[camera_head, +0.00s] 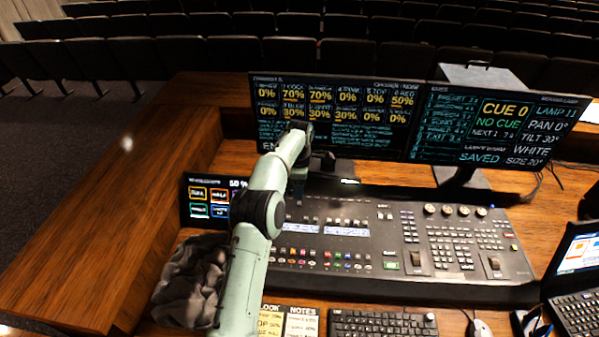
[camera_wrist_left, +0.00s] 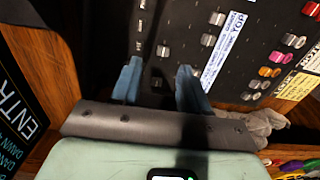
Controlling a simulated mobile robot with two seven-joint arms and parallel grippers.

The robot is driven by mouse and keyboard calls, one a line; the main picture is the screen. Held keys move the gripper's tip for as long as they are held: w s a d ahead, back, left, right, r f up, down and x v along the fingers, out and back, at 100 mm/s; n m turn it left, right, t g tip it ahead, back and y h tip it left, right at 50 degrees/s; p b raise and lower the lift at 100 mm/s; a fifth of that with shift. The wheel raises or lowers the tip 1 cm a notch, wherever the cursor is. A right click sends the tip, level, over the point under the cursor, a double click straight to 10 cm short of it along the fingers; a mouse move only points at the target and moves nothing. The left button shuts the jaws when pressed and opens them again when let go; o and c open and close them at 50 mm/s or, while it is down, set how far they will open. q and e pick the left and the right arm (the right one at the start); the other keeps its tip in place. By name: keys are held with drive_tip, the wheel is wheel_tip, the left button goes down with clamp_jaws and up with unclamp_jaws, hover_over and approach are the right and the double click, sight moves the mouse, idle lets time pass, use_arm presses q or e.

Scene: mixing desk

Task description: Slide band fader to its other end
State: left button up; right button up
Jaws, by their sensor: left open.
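The mixing desk (camera_head: 350,235) lies in the middle of the head view, with rows of keys and faders. My left arm reaches over its left part, and my left gripper (camera_head: 297,186) points down near the desk's upper left, partly hidden by my arm. In the left wrist view the two blue fingers of this gripper (camera_wrist_left: 160,82) are apart over the dark panel. A light grey fader cap (camera_wrist_left: 163,51) shows just beyond the gap between them. Other grey caps (camera_wrist_left: 208,40) sit to the right, beside a white label strip (camera_wrist_left: 223,50). I cannot tell which cap is the band fader. My right gripper is not in view.
Two monitors (camera_head: 470,125) stand behind the desk. A small screen (camera_head: 208,203) is at its left, and a crumpled grey cloth (camera_head: 190,283) lies below it. A keyboard (camera_head: 383,324) and a mouse (camera_head: 480,328) are in front. A laptop (camera_head: 577,265) is at the right.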

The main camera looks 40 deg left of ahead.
sight(300, 202)
use_arm(q)
wheel_tip(300, 202, up, 8)
drive_tip(key=shift+d+f, duration=0.1)
idle(0.8)
